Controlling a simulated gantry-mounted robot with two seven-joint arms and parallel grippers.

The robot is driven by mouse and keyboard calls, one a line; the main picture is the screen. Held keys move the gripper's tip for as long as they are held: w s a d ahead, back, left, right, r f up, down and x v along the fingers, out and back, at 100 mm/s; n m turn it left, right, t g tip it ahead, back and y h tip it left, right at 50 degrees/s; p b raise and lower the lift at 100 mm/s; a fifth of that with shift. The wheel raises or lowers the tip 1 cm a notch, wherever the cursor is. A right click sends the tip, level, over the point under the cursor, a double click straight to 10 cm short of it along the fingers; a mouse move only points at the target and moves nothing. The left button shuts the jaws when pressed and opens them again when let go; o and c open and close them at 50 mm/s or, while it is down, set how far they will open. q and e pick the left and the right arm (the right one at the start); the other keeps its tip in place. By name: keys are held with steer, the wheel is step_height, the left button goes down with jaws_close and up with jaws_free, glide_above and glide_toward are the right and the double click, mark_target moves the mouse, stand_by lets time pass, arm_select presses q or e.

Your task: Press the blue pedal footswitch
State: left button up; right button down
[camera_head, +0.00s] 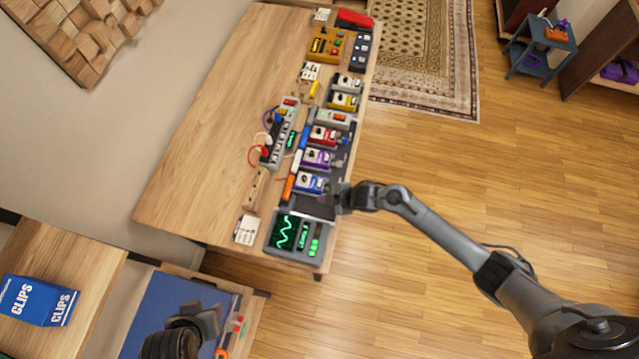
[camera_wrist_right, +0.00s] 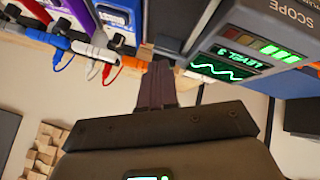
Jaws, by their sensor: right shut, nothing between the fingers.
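The blue pedal (camera_head: 310,183) sits at the near end of a row of pedals on the wooden table, beside the scope unit (camera_head: 285,235). Its footswitch is too small to make out clearly. My right gripper (camera_head: 331,198) is shut and empty, close to the pedal's right side; I cannot tell whether it touches. In the right wrist view the shut fingers (camera_wrist_right: 157,84) point toward the gap between the blue pedal (camera_wrist_right: 120,16) and the scope (camera_wrist_right: 225,62). My left gripper (camera_head: 206,318) is low at the left, above a blue surface; its jaws are unclear.
A purple pedal (camera_head: 318,158) and a red pedal (camera_head: 324,136) stand beyond the blue one. A power strip (camera_head: 280,135) with cables lies to their left. The table's left part is bare. A box of clips (camera_head: 38,300) sits on the shelf at lower left.

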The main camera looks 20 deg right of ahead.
steer(key=w+d+r+t+b, duration=0.1)
steer(key=w+d+r, duration=0.1)
steer(key=w+r, duration=0.3)
steer(key=w, duration=0.3)
steer(key=shift+w+d+r+n+t, duration=0.15)
steer(key=shift+d+r+n+t, duration=0.1)
steer(key=shift+n+t, duration=0.05)
steer(key=shift+f, duration=0.15)
steer(key=b, duration=0.6)
glide_above(322, 184)
step_height(322, 184, down, 7)
steer(key=shift+r, duration=0.2)
steer(key=shift+f+b, duration=0.8)
steer(key=shift+f, duration=0.2)
